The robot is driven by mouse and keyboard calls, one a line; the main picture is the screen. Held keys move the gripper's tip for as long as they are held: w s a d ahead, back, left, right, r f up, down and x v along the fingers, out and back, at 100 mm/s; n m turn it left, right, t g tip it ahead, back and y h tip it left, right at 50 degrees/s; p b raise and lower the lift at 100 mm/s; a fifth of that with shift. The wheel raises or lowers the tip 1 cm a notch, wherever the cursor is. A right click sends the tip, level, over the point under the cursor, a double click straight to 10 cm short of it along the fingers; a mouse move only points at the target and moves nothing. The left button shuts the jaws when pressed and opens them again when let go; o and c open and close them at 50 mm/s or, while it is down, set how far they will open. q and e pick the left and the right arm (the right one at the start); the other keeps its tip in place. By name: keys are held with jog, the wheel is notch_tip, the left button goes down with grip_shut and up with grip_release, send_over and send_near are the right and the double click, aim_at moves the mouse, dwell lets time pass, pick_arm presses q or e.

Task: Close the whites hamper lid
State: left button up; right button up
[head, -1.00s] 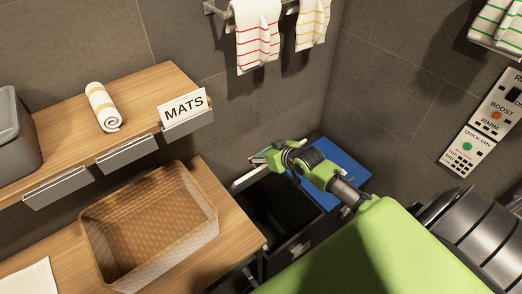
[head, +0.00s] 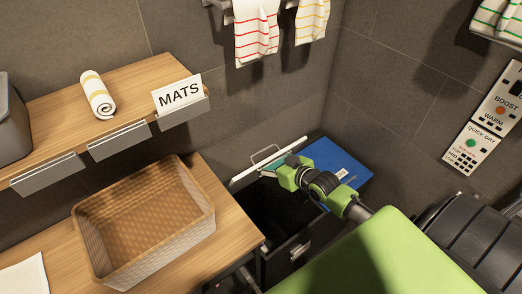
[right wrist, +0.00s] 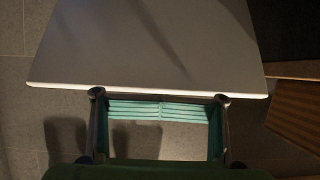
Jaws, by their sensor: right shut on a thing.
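The whites hamper (head: 275,218) is a dark open bin in the corner beside the wooden counter. Its white lid (head: 243,179) stands raised at the back of the opening, with a thin wire handle (head: 264,151) showing above its edge. My right gripper (head: 270,171) is at the near side of the lid edge. In the right wrist view the pale lid panel (right wrist: 150,45) spreads just beyond my teal finger pads (right wrist: 158,111). The gripper is shut on the lid, though the exact contact is hard to see. My left gripper is out of view.
A blue lid (head: 335,160) lies just right of the open hamper, close to my right wrist. Walls close in the corner behind.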

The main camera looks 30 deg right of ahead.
jog(key=shift+t, duration=0.7)
jog(key=s+f+b, duration=0.2)
jog(key=s, duration=0.1)
jog(key=shift+s+d+b, duration=0.1)
jog(key=shift+s+b, duration=0.15)
jog(key=shift+b, duration=0.05)
dwell(0.6)
